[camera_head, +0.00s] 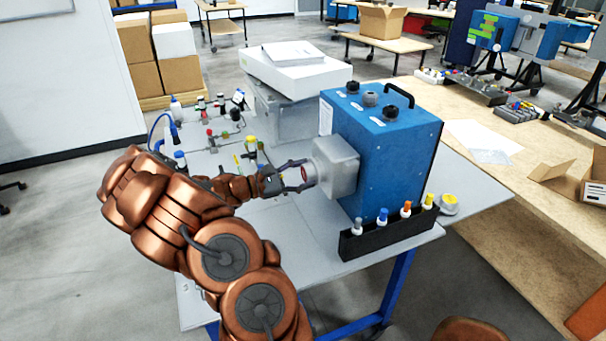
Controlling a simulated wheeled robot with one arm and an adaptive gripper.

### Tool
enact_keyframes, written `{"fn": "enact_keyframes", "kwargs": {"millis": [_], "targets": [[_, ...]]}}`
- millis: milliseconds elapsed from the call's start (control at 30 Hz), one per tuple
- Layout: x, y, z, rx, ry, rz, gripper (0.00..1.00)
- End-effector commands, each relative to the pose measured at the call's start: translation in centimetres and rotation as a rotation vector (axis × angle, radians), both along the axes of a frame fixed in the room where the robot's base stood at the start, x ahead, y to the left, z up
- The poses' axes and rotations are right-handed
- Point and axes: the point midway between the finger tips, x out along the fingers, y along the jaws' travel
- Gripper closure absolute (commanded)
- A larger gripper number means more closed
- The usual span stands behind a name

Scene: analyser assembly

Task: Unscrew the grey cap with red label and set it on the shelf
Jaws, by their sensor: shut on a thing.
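A blue analyser box (385,150) stands on the light table, with a grey block (342,168) on its left side. My gripper (299,176) reaches in from the left, and its dark fingers are closed around the grey cap (307,173) at the block's left face. A bit of red shows on the cap between the fingers. Whether the cap is still seated on the block cannot be told. A black shelf-like holder (372,241) stands in front of the analyser, with several small bottles with coloured caps along it.
Several small bottles and fittings (210,130) stand on the table behind my arm. A grey case (280,112) with white boxes on top is behind the analyser. A yellow-topped round item (449,203) lies right of the holder. Bare table (290,230) shows below my gripper.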

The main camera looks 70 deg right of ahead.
Motion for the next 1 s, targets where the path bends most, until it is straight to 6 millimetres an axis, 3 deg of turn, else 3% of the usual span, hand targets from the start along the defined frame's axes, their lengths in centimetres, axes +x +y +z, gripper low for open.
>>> {"fn": "enact_keyframes", "kwargs": {"millis": [1000], "targets": [[1.2,1.0,0.1,-0.003,0.001,0.001,0.88]]}}
